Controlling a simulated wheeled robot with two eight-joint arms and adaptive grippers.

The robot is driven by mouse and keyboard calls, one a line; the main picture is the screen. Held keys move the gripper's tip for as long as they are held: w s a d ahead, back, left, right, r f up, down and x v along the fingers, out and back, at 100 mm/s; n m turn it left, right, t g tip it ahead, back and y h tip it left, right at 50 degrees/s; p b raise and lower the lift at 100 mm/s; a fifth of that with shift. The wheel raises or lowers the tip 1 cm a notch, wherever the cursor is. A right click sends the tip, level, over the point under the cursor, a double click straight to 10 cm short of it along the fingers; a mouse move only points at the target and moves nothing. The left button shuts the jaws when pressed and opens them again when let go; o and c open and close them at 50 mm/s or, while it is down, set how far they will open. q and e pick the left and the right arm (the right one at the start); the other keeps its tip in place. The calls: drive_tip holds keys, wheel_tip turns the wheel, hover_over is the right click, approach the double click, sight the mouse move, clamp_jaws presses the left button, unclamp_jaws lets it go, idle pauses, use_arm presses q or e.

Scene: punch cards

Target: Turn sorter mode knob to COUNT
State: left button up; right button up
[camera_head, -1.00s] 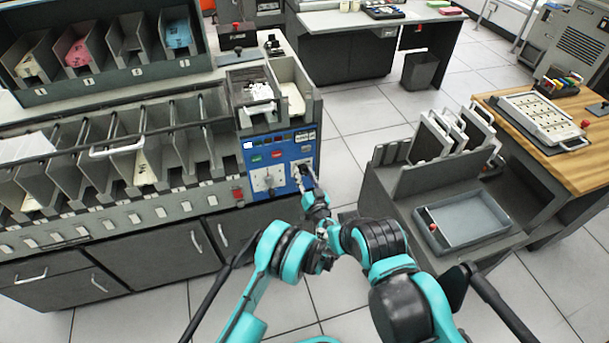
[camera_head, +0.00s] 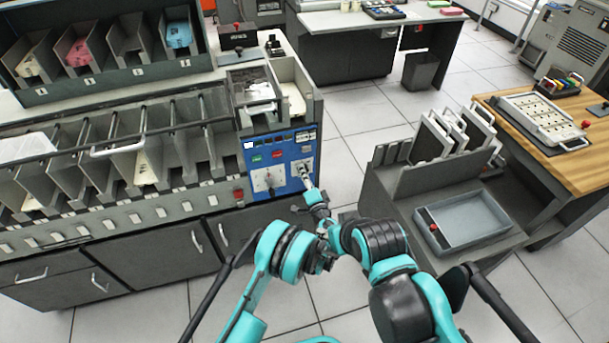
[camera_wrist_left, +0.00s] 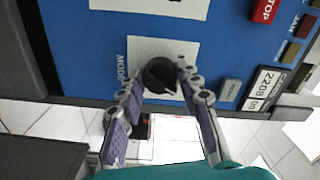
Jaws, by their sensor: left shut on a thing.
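The mode knob (camera_wrist_left: 160,75) is a round black knob on a white plate marked MODE, on the blue sorter panel (camera_head: 283,150). My left gripper (camera_wrist_left: 159,80) has its two fingertips at opposite sides of the knob and is shut on it. In the head view my left gripper (camera_head: 304,174) reaches the right part of the panel and largely covers the knob. The mode markings are too small or covered to read, so I cannot tell the setting. I cannot make out my right gripper.
A red STOP button (camera_wrist_left: 265,10) and a small counter display (camera_wrist_left: 263,88) are near the knob. A white dial plate (camera_head: 265,180) lies left of it. A grey cart with a tray (camera_head: 468,222) stands to the right, with floor between.

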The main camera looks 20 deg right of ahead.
use_arm(q)
drive_tip(key=shift+r+m, duration=0.1)
drive_tip(key=shift+m, duration=1.6)
drive_tip(key=o, duration=1.2)
